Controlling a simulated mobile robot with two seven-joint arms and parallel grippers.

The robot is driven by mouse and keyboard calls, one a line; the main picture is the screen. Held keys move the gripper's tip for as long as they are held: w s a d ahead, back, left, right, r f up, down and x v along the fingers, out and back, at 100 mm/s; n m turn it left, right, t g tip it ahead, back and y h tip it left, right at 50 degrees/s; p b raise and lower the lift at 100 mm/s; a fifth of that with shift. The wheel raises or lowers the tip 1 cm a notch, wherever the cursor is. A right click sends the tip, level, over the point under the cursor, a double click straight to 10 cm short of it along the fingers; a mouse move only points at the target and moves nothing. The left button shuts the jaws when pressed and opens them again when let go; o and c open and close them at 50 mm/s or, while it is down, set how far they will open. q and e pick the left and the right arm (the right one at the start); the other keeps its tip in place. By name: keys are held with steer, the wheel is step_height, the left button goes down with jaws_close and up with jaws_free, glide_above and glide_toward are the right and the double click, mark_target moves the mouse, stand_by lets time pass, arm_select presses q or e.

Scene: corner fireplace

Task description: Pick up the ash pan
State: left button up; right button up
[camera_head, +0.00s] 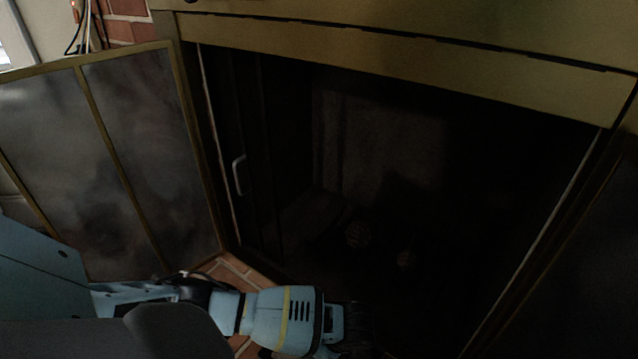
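The open fireplace (420,170) fills the middle and right of the view, and its inside is very dark. I cannot make out an ash pan in it. My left arm comes in from the lower left, light blue with a yellow band, and reaches low across the opening. Its dark gripper (354,326) blends into the shadow at the bottom, so I cannot tell whether it is open or shut. My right gripper is not in view.
A brass-framed glass door (130,150) stands swung open at the left. A pale handle (240,175) shows at the opening's left side. Two dim round shapes (357,235) lie inside. A brass lintel (400,65) crosses above. Brick hearth (232,272) shows below.

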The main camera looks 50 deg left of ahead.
arm_select(q)
steer(key=shift+c, duration=0.6)
jaws_close()
steer(key=shift+r, duration=0.1)
